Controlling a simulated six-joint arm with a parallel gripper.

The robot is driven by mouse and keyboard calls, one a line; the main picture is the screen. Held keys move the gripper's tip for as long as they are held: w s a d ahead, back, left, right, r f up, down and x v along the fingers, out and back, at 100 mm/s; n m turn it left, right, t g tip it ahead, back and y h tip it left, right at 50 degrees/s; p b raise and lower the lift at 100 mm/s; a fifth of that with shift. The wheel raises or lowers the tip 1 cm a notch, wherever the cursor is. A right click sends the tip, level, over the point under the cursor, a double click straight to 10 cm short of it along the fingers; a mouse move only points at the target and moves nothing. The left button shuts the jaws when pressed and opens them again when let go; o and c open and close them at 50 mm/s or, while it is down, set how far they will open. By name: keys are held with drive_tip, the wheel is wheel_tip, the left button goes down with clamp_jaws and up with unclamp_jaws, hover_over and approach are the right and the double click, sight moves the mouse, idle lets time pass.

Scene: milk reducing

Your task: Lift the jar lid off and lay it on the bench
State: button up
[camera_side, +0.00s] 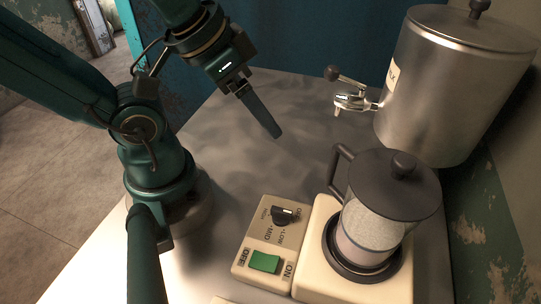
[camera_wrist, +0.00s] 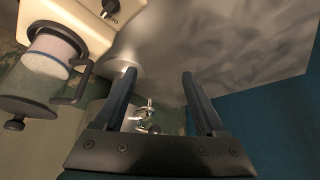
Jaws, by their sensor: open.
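The jar (camera_side: 372,230) is clear glass with pale contents and a dark side handle (camera_side: 341,168). It stands upright on the dark round plate of a cream appliance (camera_side: 318,262). The dark grey jar lid (camera_side: 380,193) with a round knob (camera_side: 403,164) sits on top of the jar. In the wrist view the lid (camera_wrist: 25,104) is at the left edge, outside my fingers. My gripper (camera_side: 275,135) is open and empty above the bench (camera_side: 225,150), up and left of the jar. Both separated fingers show in the wrist view (camera_wrist: 158,74).
A large steel dispenser (camera_side: 435,100) with a tap (camera_side: 352,102) stands behind the jar at the right. The appliance has a black dial (camera_side: 284,214) and a green switch (camera_side: 265,262).

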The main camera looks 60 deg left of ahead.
drive_tip(key=shift+c, duration=0.9)
drive_tip(key=shift+r, duration=0.1)
